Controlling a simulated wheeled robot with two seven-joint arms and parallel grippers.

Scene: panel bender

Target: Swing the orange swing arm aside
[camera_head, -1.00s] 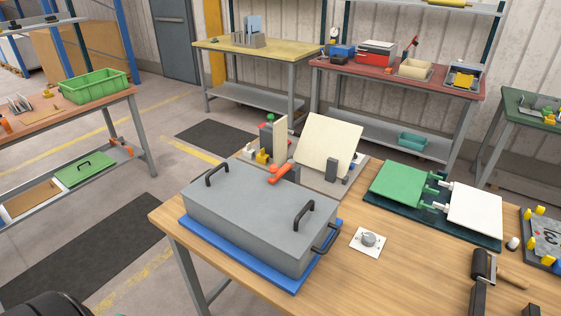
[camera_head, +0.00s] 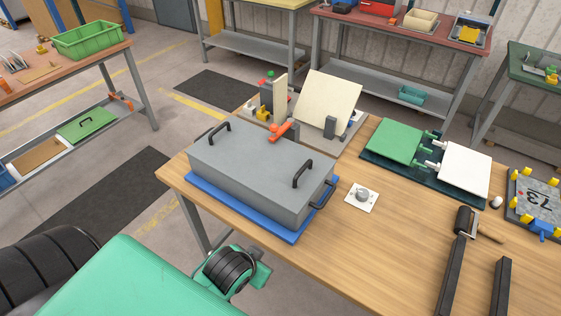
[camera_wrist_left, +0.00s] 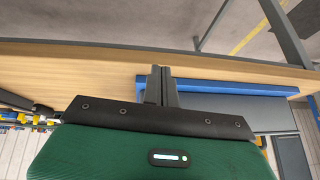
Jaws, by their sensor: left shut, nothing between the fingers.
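The orange swing arm (camera_head: 280,131) is a short bar at the back of the table, just behind the grey box. It slants beside an upright cream panel (camera_head: 281,97). My left gripper (camera_wrist_left: 161,72) shows in the left wrist view, its two dark fingers together and empty over the wooden table edge. The swing arm cannot be made out there. In the head view my green left arm fills the bottom left; its fingers are out of sight. My right gripper (camera_head: 481,250) shows as two dark fingers, apart, at the bottom right, by a roller.
The grey box (camera_head: 250,170) with black handles sits on a blue base (camera_head: 275,229) in front of the swing arm. A white dial plate (camera_head: 361,197), a green and white hinged panel set (camera_head: 392,141) and a roller (camera_head: 466,221) lie to the right. The table's front middle is clear.

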